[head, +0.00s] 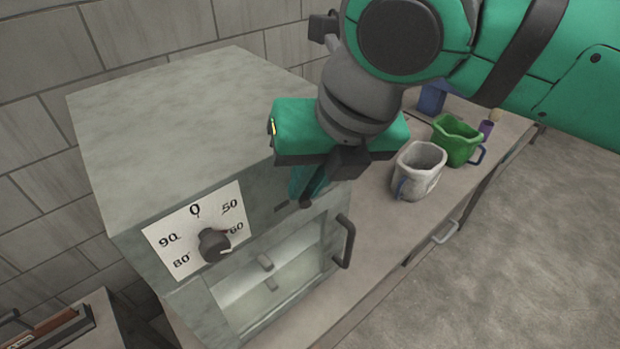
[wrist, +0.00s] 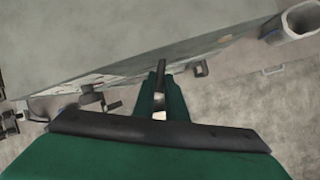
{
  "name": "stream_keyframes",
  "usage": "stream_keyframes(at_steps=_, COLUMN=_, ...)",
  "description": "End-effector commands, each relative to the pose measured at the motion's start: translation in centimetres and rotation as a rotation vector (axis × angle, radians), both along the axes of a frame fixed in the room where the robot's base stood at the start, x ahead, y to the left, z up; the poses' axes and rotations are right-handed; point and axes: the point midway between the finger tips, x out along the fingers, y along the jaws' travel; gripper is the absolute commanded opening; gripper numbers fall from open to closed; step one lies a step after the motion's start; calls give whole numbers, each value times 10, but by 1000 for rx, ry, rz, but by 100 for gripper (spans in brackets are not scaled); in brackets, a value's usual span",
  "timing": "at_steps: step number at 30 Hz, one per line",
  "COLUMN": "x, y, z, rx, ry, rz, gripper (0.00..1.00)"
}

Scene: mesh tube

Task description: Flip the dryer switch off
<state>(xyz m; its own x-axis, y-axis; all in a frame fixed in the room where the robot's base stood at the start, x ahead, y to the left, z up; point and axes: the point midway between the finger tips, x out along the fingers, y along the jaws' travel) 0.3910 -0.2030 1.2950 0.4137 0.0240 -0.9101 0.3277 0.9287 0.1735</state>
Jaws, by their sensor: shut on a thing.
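The dryer (head: 180,120) is a grey box on the counter, with a white dial plate and black knob (head: 213,245) on its front. A glass-fronted door with a dark handle (head: 345,240) is below. My gripper (head: 304,200) is at the upper right of the dryer's front, its fingers pointing down. In the wrist view the fingers (wrist: 160,92) are close together around a thin dark lever, the dryer switch (wrist: 162,67). The fingers hide most of the switch, so its position cannot be told. The knob also shows in the wrist view (wrist: 88,96).
A white mug (head: 419,170) and a green mug (head: 456,142) stand on the counter (head: 375,230) right of the dryer. A blue item (head: 431,99) is behind them. Books (head: 50,330) lie at lower left. A tiled wall is behind. The floor at right is clear.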

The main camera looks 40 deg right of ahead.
Motion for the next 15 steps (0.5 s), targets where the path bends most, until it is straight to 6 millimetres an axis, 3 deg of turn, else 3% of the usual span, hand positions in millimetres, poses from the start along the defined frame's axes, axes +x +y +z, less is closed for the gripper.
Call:
stream_keyframes(at_steps=14, x=1, y=1, z=2, rx=1, ry=-6, rz=-12, gripper=0)
stream_keyframes(at_steps=15, x=1, y=1, z=2, rx=1, ry=-6, rz=-12, gripper=21)
